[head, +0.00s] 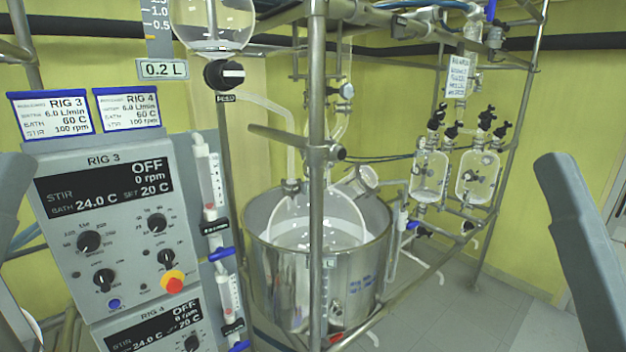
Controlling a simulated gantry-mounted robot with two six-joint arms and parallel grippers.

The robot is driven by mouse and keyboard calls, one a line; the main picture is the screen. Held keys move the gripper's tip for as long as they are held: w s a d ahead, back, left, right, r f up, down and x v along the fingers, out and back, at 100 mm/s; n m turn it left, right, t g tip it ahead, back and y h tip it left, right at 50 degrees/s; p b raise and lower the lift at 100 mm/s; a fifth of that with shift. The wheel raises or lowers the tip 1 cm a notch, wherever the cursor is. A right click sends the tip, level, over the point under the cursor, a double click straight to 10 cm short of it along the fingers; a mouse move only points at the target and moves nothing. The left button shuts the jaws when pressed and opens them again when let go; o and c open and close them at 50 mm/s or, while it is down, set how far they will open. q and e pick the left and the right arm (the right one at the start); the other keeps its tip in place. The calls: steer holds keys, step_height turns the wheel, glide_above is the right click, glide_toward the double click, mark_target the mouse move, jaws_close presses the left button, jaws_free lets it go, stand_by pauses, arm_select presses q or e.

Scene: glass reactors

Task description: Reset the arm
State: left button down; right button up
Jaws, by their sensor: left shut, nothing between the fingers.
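A grey link of my left arm (14,205) stands at the left edge of the head view, in front of the control panel's left side. My left gripper is shut and empty; its fingers are hard to make out at this edge. A grey link of my right arm (583,250) slants down along the right edge, and my right gripper is not in view. The two arms are far apart, and neither visible link appears to touch the equipment.
The RIG 3 control panel (125,205) with knobs and a red stop button (173,282) stands close on the left. A steel bath (275,275) behind a metal post (318,130) holds a glass vessel. Glass reactors (477,177) hang behind right. Floor (510,285) at right is clear.

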step_height(320, 180, up, 29)
steer(key=p, duration=2.6)
steer(key=shift+r+p, duration=0.2)
steer(key=shift+p, duration=0.1)
